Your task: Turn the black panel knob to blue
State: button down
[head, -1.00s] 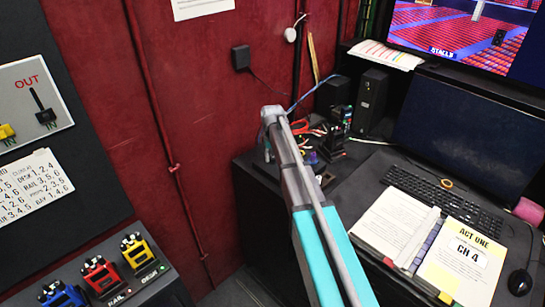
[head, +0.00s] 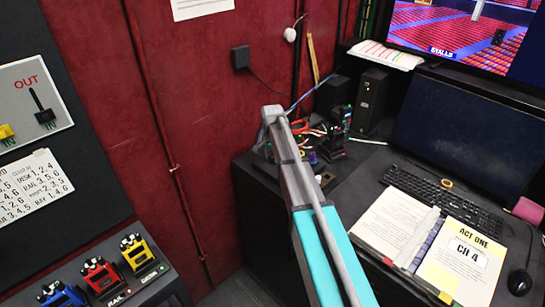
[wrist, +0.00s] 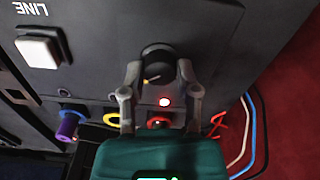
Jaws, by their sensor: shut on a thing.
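The black panel knob (wrist: 157,62) sits on a dark grey panel (wrist: 95,45) in the wrist view. A short yellow mark shows on its lower edge. My gripper (wrist: 158,72) has one finger at each side of the knob and is shut on it. A small lamp (wrist: 165,102) just below the knob glows red with a white centre. No blue mark is clear around the knob, and the fingers cover parts of its surround. In the head view my arm reaches toward the desk's far left corner; the knob and fingertips are hidden there.
A white square button (wrist: 38,50) sits near the LINE label. Ringed sockets and a purple plug (wrist: 67,126) line the panel's lower edge. Loose red, white and blue cables hang at the right. In the head view, a keyboard (head: 432,190) and open binder (head: 395,222) occupy the desk.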

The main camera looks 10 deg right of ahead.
jog(key=shift+w+m, duration=0.15)
jog(key=shift+m, duration=0.55)
jog(key=shift+c, duration=1.7)
grip_release()
jog(key=shift+n, duration=0.3)
